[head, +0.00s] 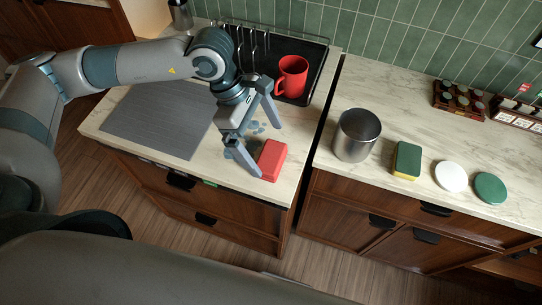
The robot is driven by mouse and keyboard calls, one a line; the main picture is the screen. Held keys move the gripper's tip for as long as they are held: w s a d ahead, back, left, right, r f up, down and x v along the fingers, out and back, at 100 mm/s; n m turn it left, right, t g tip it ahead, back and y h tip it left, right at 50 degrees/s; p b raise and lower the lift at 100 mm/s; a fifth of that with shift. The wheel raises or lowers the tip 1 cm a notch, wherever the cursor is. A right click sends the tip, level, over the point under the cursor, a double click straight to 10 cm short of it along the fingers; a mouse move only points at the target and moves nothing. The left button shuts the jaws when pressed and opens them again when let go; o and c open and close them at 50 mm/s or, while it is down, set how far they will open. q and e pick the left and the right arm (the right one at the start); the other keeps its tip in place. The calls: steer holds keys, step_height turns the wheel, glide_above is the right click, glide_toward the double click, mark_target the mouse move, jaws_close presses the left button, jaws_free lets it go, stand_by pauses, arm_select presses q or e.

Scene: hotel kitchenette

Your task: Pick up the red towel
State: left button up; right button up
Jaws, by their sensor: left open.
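The red towel (272,160) is a small, folded, block-like bundle. It lies on the pale counter near the front edge, at the right end of the left counter section. My left gripper (266,142) is open, with its two fingers spread apart. One fingertip is just left of the towel and the other is behind it, toward the red mug. Nothing is held between the fingers. Whether the near finger touches the towel I cannot tell. My right gripper is not in view.
A red mug (292,77) stands on the black dish rack tray (318,75) behind the towel. A grey mat (150,125) lies left. Across a gap, the right counter holds a metal canister (356,136), a sponge (406,160), a white disc (451,176) and a green disc (490,187).

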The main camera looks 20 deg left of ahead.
mark_target(271, 155)
arm_select(q)
steer(key=shift+s+d+f+p, duration=0.1)
steer(key=shift+d+f+p, duration=0.1)
steer(key=shift+f+p, duration=0.35)
steer(key=p+x, duration=0.2)
steer(key=x, duration=0.1)
steer(key=shift+d+f, duration=0.1)
steer(key=shift+f, duration=0.4)
steer(key=c, duration=1.1)
